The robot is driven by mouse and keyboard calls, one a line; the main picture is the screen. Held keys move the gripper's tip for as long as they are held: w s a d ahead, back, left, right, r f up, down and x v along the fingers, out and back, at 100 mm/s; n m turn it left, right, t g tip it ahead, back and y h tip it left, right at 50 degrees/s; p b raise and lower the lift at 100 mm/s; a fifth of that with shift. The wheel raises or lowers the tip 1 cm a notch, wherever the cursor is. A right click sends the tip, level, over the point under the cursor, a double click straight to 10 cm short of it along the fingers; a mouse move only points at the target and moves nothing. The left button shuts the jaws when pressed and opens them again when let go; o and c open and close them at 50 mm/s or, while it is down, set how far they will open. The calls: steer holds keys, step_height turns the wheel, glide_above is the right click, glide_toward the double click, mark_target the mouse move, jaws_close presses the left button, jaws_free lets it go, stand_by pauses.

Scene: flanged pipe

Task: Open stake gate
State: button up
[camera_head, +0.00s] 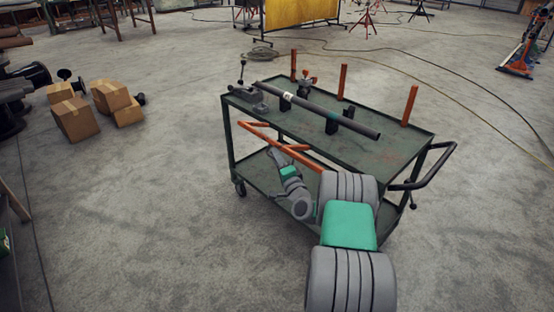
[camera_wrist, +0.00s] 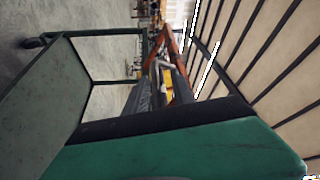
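The stake gate is an orange bar (camera_head: 262,133) along the near long side of a green cart, slanting down to the right, with a short crosspiece near its middle. In the wrist view orange bars (camera_wrist: 175,47) show just beyond my fingertips. My gripper (camera_head: 274,155) is at the near side of the cart, just below the bar in the picture. In the wrist view my gripper (camera_wrist: 166,76) has its two grey fingers apart, with a yellow background between them. I cannot tell whether the fingers touch the bar. My arm hides the bar's right end.
The cart's top shelf (camera_head: 385,150) carries a dark pipe (camera_head: 320,110) on black supports and a grey clamp (camera_head: 243,92). Orange stakes (camera_head: 343,82) stand along its far edge. A black handle (camera_head: 435,172) sticks out right. Cardboard boxes (camera_head: 75,118) lie left; floor between is clear.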

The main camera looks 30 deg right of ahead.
steer(key=s, duration=0.7)
steer(key=shift+s+a+f, duration=0.3)
steer(key=shift+a, duration=0.15)
steer(key=shift+a, duration=0.1)
steer(key=s+b, duration=0.3)
steer(key=s, duration=0.6)
steer(key=shift+a+f, duration=0.4)
steer(key=shift+a, duration=0.05)
steer(key=shift+f+b, duration=0.1)
steer(key=shift+b, duration=0.25)
